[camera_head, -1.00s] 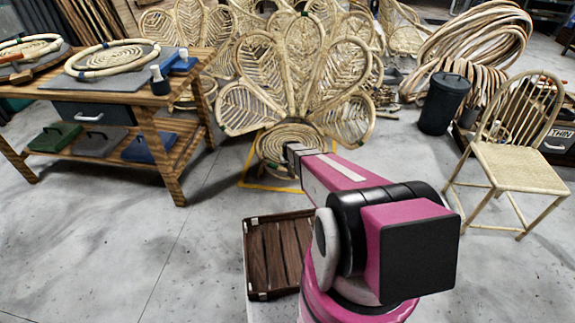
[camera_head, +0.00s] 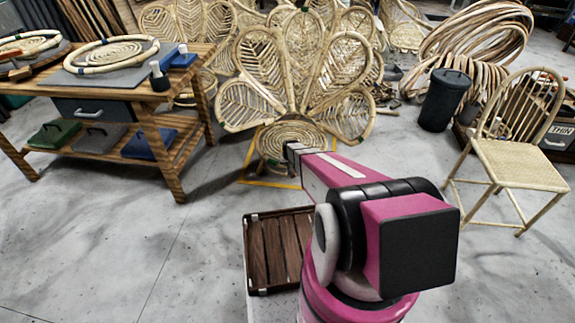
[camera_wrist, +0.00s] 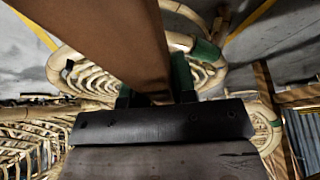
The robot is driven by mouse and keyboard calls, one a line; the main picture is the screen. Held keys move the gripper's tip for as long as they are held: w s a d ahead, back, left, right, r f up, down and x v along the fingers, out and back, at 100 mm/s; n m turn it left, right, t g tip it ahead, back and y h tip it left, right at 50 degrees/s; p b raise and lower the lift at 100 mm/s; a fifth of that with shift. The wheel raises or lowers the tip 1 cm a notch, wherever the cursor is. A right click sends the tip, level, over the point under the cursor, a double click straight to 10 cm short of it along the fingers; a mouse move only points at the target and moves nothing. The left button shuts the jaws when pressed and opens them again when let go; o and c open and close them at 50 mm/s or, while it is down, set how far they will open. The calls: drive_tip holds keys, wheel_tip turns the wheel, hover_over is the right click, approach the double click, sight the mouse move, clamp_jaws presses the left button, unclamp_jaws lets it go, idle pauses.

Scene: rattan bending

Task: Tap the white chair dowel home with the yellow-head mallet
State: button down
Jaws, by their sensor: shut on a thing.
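My gripper (camera_wrist: 155,94) is shut on a broad brown handle (camera_wrist: 120,45), which runs up and left out of the wrist view. The far end is out of view, so I cannot see a yellow head or confirm it is the mallet. In the head view my pink arm reaches forward toward the peacock-back rattan chair (camera_head: 297,75); the handle is not discernible there. Pale rattan with green wraps (camera_wrist: 207,50) lies beyond the gripper in the wrist view. I cannot make out a white dowel in either view.
A wooden workbench (camera_head: 150,130) with rattan rings and small white-topped items (camera_head: 158,75) stands at the left. A slatted dark crate (camera_head: 272,250) is near my arm. A black bin (camera_head: 445,100) and a rattan side chair (camera_head: 515,165) stand right. Left-front floor is clear.

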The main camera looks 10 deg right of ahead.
wheel_tip(320, 180, up, 2)
drive_tip(key=shift+r, duration=0.1)
idle(0.4)
drive_tip(key=shift+f, duration=0.35)
drive_tip(key=shift+f, duration=1.75)
drive_tip(key=shift+r, duration=0.1)
drive_tip(key=shift+r, duration=1.7)
drive_tip(key=shift+f, duration=0.1)
